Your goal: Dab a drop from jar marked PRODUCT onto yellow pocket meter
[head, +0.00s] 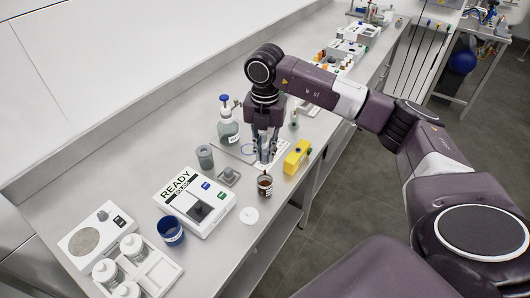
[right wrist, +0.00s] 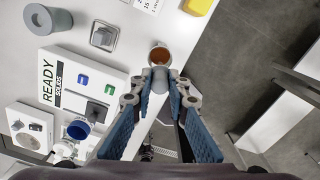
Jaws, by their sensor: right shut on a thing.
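An open jar (head: 265,187) with amber-brown contents and a dark-lettered label stands near the bench's front edge; I cannot read its marking. My right gripper (head: 265,157) points down, above and behind the jar. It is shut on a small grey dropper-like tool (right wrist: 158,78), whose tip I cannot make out. My left gripper is out of view.
A white READY instrument (head: 196,199), a blue cup (head: 170,230), a grey cup (head: 205,156) and a blue-capped bottle (head: 228,125) stand left of the gripper. A white disc (head: 249,215) lies before the jar.

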